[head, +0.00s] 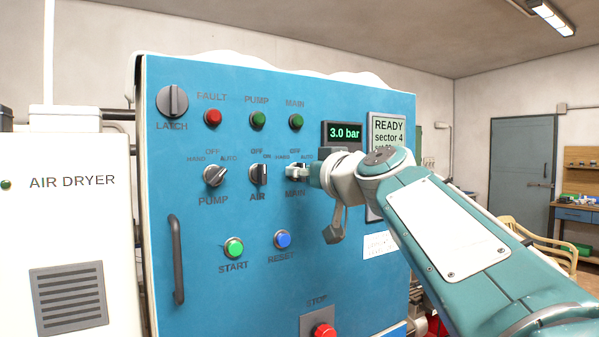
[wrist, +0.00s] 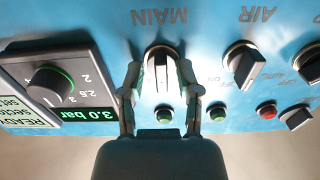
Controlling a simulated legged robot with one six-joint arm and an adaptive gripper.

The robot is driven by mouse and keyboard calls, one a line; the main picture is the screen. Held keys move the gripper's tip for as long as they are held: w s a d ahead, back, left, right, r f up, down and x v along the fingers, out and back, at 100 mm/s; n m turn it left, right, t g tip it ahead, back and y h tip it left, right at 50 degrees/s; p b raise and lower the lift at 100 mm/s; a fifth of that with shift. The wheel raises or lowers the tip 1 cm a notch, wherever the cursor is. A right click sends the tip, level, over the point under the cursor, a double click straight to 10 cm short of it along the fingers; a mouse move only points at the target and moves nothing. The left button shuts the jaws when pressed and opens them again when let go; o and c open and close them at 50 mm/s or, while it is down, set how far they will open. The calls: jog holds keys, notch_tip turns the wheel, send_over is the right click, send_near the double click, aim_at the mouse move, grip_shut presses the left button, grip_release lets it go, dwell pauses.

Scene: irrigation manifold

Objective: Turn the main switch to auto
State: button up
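The main switch (wrist: 161,60) is a dark-collared knob with a pale handle on the blue panel, above the word MAIN in the head view, with HAND, OFF and AUTO marks over it. Its handle looks upright in the wrist view, which is upside down; the marks there are hidden. In the head view my gripper (head: 300,172) is at the switch and covers part of it. In the wrist view my gripper (wrist: 160,72) has one finger on each side of the knob, with visible gaps to the handle, so it is open around it.
The air switch (head: 258,174) and pump switch (head: 215,175) are to the left. Start (head: 233,248) and reset (head: 283,240) buttons are below, with a red stop button (head: 324,330) lower. A handle (head: 177,260) sticks out at left. A pressure dial (wrist: 48,84) neighbours the main switch.

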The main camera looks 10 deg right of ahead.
jog(key=shift+a, duration=0.15)
grip_shut()
jog(key=shift+m, duration=0.3)
jog(key=m, duration=0.4)
jog(key=shift+f+m, duration=0.1)
jog(key=shift+m, duration=2.1)
jog(key=shift+o, duration=1.9)
grip_release()
